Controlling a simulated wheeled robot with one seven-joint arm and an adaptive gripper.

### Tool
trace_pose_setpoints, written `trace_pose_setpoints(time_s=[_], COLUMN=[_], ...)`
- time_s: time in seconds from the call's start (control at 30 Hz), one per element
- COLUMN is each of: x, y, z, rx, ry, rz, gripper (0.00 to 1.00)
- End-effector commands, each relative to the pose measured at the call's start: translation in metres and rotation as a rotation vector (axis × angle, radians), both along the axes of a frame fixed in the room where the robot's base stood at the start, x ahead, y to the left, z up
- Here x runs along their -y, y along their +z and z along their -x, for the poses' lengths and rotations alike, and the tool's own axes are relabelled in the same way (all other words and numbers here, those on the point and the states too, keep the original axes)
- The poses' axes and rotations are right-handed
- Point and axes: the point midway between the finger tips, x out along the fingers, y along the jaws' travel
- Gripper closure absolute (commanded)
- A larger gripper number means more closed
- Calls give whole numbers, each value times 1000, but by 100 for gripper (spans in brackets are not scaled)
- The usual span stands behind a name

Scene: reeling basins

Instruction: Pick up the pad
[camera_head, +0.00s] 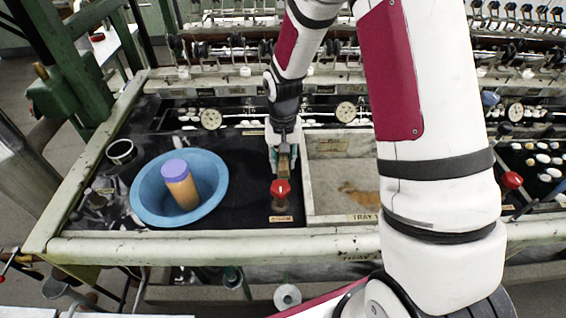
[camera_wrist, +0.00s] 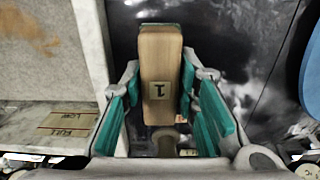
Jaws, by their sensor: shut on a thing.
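The pad (camera_wrist: 161,92) looks like a tan wooden block marked "1" with a dark top edge. In the wrist view it stands between the teal fingers of my gripper (camera_wrist: 160,72). The gripper is shut on it. In the head view my gripper (camera_head: 284,158) points down over the dark bench surface, between the blue basin and the grey tray. The pad is mostly hidden there by the fingers and a red knob. I cannot tell whether its underside touches the bench.
A red knob (camera_head: 280,187) stands just in front of my gripper. The blue basin (camera_head: 145,187) at left holds an orange jar (camera_head: 181,190) with a purple lid. A grey walled tray (camera_head: 335,178) is close on the right. A metal rail (camera_head: 210,246) runs along the front.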

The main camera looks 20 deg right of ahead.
Motion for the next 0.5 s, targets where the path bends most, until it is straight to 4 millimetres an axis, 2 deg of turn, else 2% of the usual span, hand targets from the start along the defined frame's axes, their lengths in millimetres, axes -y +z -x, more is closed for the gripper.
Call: trace_pose_setpoints(time_s=[0.2, 0.5], x=[0, 22], y=[29, 33], z=[-1, 67], rx=[5, 0], ry=[-1, -4], rz=[0, 0], gripper=[100, 100])
